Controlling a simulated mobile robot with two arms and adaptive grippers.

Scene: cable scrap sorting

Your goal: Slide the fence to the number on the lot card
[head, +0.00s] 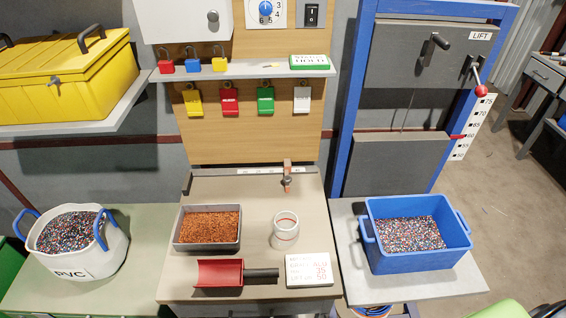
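The lot card (309,270) lies at the front right of the middle bench. A pale scale strip (240,171) runs along the back of this bench. An upright orange piece with a dark knob (287,180), which looks like the fence, stands at the strip, right of its middle. The number under it is too small to read. Neither gripper is in view.
On the middle bench are a tray of copper-coloured granules (208,228), a white cup (285,231) and a red scoop (220,273). A white PVC bin (95,260) stands left, a blue crate (425,255) right. A lift with a numbered scale (473,125) stands behind.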

